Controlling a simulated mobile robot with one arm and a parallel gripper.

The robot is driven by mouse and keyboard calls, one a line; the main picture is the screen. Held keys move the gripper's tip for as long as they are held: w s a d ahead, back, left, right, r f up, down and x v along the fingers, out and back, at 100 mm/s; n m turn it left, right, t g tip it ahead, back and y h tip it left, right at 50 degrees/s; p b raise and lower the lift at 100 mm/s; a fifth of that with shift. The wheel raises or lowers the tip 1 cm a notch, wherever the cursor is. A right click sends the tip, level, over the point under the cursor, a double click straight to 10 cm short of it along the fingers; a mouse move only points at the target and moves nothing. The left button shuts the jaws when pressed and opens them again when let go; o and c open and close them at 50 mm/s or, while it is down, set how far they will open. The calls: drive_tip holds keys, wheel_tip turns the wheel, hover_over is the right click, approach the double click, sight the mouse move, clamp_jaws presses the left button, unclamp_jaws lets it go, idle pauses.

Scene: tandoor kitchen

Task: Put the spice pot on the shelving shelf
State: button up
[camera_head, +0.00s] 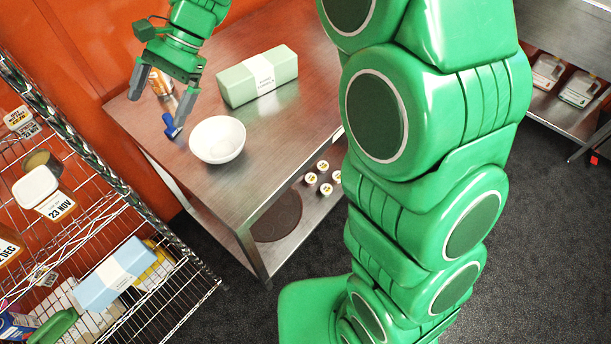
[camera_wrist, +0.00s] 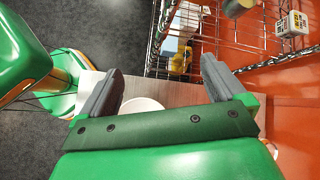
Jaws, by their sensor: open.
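My gripper (camera_head: 158,110) is open and empty above the far left part of the steel table. Its two fingers also show in the wrist view (camera_wrist: 162,66), spread apart with nothing between them. A small orange-labelled container (camera_head: 160,82), perhaps the spice pot, stands behind the fingers in the head view; its label cannot be read. The wire shelving (camera_head: 122,187) is at the left, and part of it shows at the top of the wrist view (camera_wrist: 232,48). Several small white-lidded pots (camera_head: 311,179) stand on the table's lower shelf.
A white bowl (camera_head: 217,139), a green box (camera_head: 257,77) and a small blue item (camera_head: 172,129) are on the steel table (camera_head: 215,190). The shelving holds a white-lidded tub (camera_head: 37,187), a blue box (camera_head: 113,275) and other goods. Bare wire shows near its front right corner.

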drive_tip(key=s+d+n+t+h, duration=0.1)
drive_tip(key=s+d+h, duration=0.1)
drive_tip(key=s+d, duration=0.5)
drive_tip(key=s+d+f+n+t+h, duration=0.1)
drive_tip(key=s+d, duration=0.7)
drive_tip(key=d, duration=1)
drive_tip(key=s+d+f+n+t+h, duration=0.1)
drive_tip(key=s+d+n+t+h, duration=0.1)
drive_tip(key=s+d, duration=0.5)
drive_tip(key=d+n+h, duration=0.1)
drive_tip(key=d, duration=0.4)
drive_tip(key=shift+s+d+h, duration=0.15)
drive_tip(key=shift+d+h, duration=0.15)
drive_tip(key=shift+h, duration=0.1)
